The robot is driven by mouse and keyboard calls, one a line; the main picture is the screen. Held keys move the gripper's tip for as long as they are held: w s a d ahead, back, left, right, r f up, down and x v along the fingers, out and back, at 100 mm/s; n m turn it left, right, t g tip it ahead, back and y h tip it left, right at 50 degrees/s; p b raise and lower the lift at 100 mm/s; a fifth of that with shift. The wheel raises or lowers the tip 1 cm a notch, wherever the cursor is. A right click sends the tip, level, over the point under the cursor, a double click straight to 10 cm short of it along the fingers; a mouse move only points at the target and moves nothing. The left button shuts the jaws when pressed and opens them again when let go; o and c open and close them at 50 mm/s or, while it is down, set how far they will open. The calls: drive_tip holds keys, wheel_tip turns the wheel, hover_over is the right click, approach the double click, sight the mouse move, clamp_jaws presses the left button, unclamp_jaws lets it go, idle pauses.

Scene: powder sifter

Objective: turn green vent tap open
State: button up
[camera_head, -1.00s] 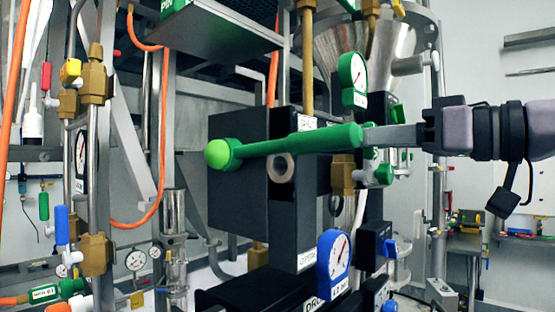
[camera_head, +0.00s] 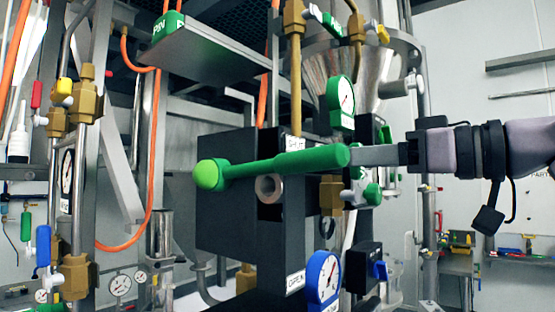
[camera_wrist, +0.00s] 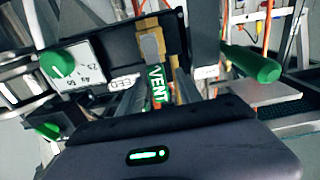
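A long green lever (camera_head: 280,164) with a ball-shaped hub at its left end runs across the front of a dark box in the head view. Its thick end points right, at my gripper. My gripper (camera_head: 378,155) reaches in from the right, and its grey finger overlaps that end; I cannot tell whether they touch. In the wrist view the lever's grip (camera_wrist: 252,64) lies at the right, beside a grey bar. A green VENT label (camera_wrist: 157,86) shows near the middle, by brass fittings. The finger gap is unclear, and I see nothing held.
A green-rimmed gauge (camera_head: 341,102) stands above the lever's right end. A blue-rimmed gauge (camera_head: 324,277) is below. Brass fittings (camera_head: 331,194) and small green parts (camera_head: 372,194) crowd behind the finger. A grey shelf (camera_head: 205,58) is above left.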

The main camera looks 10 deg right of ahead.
drive_tip(key=b+v, duration=0.1)
drive_tip(key=v, duration=1.6)
drive_tip(key=shift+s, duration=0.2)
drive_tip(key=shift+d, duration=0.15)
